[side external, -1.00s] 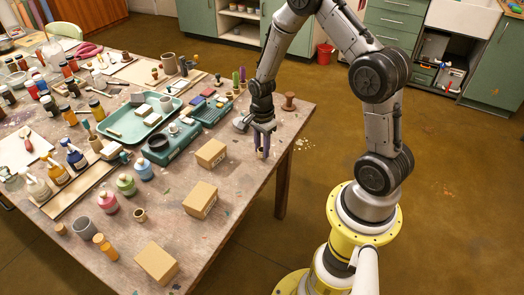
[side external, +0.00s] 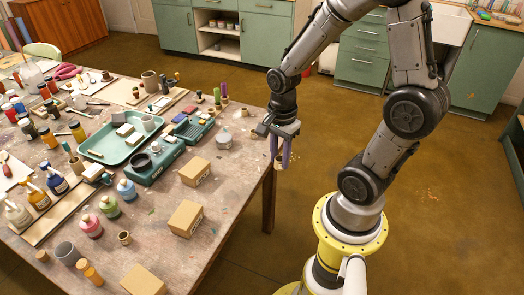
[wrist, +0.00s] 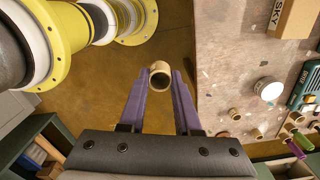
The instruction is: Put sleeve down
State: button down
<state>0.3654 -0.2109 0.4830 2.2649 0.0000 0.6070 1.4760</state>
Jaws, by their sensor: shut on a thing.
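The sleeve (wrist: 160,76) is a small tan hollow tube. In the wrist view it sits between the tips of my gripper's purple fingers (wrist: 159,84), with its open end facing the camera. In the side view my gripper (side external: 282,161) is shut on the sleeve (side external: 279,163), which is partly hidden by the fingers. It hangs just beyond the right edge of the table (side external: 222,165), with brown floor behind it. In the wrist view the table (wrist: 215,70) lies to the right of the sleeve, apart from it.
A teal tray (side external: 110,150) and several bottles fill the left. Bare tabletop lies between the boxes and the right edge. Small tan round pieces (wrist: 235,114) show in the wrist view.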

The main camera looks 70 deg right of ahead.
jog(key=shift+r, duration=0.3)
jog(key=w+d+r+n, duration=0.3)
jog(key=w+d, duration=0.1)
jog(key=w, duration=0.4)
send_over(223, 140)
jog(key=f, duration=0.9)
jog(key=shift+s+a+f, duration=0.15)
jog(key=shift+s, duration=0.15)
jog(key=shift+w+f, duration=0.25)
jog(key=shift+f, duration=1.6)
